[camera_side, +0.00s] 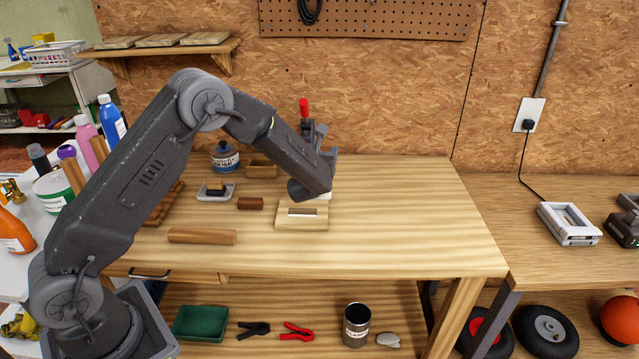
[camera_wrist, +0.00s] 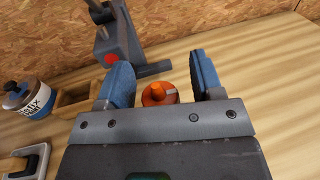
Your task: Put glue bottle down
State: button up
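My gripper (camera_wrist: 160,75) points down over the middle of the bench, its two blue-padded fingers spread apart. Between them in the wrist view is an orange cap (camera_wrist: 158,94), apparently the glue bottle's, seen from above. Bare wood shows between the cap and the right finger, and I see no finger contact on the cap. The bottle's body is hidden by my gripper in the wrist view. In the side view a small white part (camera_side: 326,195), probably the bottle, shows low beside my gripper; whether it rests on the bench is unclear.
A wooden block with a slot (camera_side: 302,224) lies in front of my gripper. A blue jar (camera_side: 225,157), an open wooden box (camera_side: 262,170) and a dowel (camera_side: 202,237) are to the left. The bench's right side is clear.

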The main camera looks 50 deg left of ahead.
grip_shut()
dwell(0.3)
jog(key=shift+r, duration=0.15)
